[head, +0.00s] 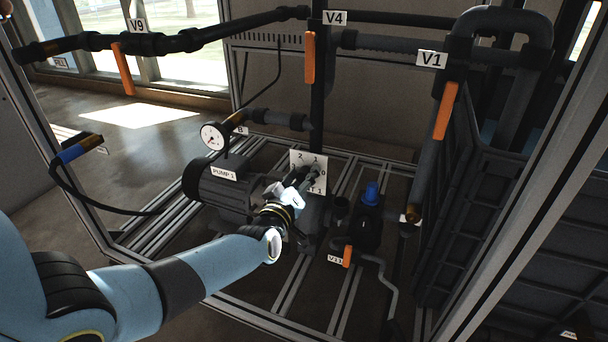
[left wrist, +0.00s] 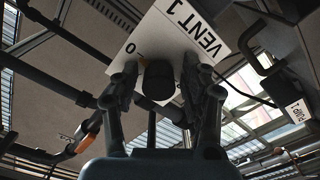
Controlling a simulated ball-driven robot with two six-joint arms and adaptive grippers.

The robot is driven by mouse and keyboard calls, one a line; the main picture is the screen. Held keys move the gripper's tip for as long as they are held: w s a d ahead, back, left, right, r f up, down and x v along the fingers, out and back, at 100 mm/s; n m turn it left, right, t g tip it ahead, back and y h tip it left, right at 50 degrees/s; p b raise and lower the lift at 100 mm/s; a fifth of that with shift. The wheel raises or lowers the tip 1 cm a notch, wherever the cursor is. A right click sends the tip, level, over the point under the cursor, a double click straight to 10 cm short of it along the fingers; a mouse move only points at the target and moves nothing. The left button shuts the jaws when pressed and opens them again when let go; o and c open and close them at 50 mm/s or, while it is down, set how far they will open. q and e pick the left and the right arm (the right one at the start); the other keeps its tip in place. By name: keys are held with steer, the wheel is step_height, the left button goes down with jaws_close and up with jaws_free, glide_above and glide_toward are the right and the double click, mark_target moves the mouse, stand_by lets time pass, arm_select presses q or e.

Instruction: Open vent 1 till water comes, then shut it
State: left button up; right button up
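The vent 1 plate (head: 318,165) is a white panel with a numbered dial, standing beside the pump. In the left wrist view the plate (left wrist: 205,22) shows "VENT 1" and a 0, with a dark round knob (left wrist: 158,82) in front. My left gripper (head: 304,178) reaches the plate and covers part of the dial and the knob. In the left wrist view its two fingers (left wrist: 160,78) stand apart on either side of the knob, with a gap showing on each side. The knob's setting cannot be read. No water shows. My right gripper is not in view.
Pump 1 (head: 222,190) with a round gauge (head: 213,136) is left of the plate. A blue-capped fitting (head: 371,194) and the V11 handle (head: 347,256) are right of it. Orange handles V4 (head: 310,58) and V1 (head: 445,111) hang from pipes above. Frame posts stand at both sides.

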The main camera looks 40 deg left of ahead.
mark_target(302, 178)
arm_select(q)
steer(key=shift+o, duration=0.6)
steer(key=shift+s+r, duration=0.1)
steer(key=shift+s, duration=0.25)
steer(key=p+v, duration=0.2)
steer(key=v, duration=0.4)
steer(key=shift+r, duration=0.1)
steer(key=shift+s, duration=0.15)
steer(key=v, duration=1.2)
